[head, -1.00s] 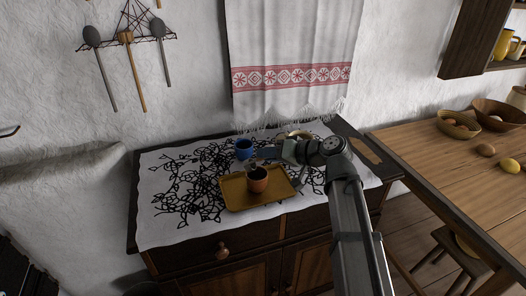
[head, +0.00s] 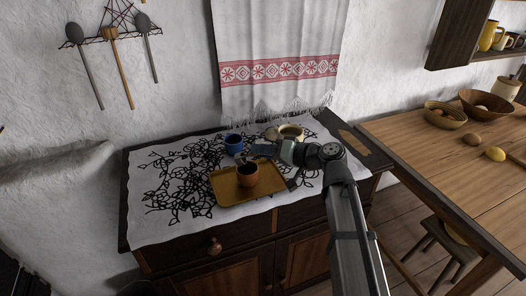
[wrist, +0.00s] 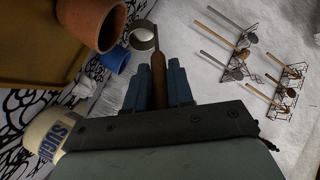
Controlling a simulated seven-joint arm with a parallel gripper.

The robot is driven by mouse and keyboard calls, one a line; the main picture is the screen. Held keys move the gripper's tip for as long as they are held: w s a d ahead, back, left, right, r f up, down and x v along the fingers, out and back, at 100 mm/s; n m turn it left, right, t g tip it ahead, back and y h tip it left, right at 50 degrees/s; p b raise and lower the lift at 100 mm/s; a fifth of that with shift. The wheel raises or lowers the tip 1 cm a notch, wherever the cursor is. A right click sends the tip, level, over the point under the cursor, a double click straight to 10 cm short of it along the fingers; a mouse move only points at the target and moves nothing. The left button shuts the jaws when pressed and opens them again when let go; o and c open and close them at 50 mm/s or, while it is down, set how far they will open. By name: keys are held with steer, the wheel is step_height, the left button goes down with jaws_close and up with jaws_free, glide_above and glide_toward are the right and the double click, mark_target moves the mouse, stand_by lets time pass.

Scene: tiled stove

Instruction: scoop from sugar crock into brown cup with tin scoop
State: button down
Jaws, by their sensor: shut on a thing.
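My gripper (head: 264,151) is shut on the wooden handle of the tin scoop, with its blue fingers on both sides in the wrist view (wrist: 160,88). The scoop's round metal bowl (wrist: 133,37) has a white patch inside, which looks like sugar. The brown cup (head: 247,175) stands upright on the mustard tray; in the wrist view (wrist: 92,25) it is beside the scoop bowl. In the head view the scoop end is close to the cup's rim; I cannot tell its height above it. The cream sugar crock (head: 291,131) stands behind my gripper, its lettering showing in the wrist view (wrist: 48,137).
A blue mug (head: 233,144) stands just behind the mustard tray (head: 226,197). The white patterned cloth (head: 170,215) is clear at left. A wooden table (head: 440,150) with bowls is at right. A towel (head: 275,50) hangs behind on the wall.

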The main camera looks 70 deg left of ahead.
steer(key=shift+r, duration=0.15)
steer(key=shift+r, duration=2.4)
steer(key=t+h, duration=0.1)
steer(key=n+t+h, duration=0.1)
steer(key=t, duration=0.1)
steer(key=t+h, duration=0.1)
steer(key=t, duration=0.1)
steer(key=shift+a+r+h, duration=0.1)
steer(key=shift+r+h, duration=0.2)
steer(key=shift+h, duration=0.1)
steer(key=n+t+h, duration=0.1)
steer(key=t+h, duration=0.1)
steer(key=t, duration=0.1)
steer(key=shift+r, duration=0.15)
steer(key=shift+n+t+h, duration=0.3)
steer(key=shift+t+h, duration=0.3)
steer(key=shift+t, duration=0.4)
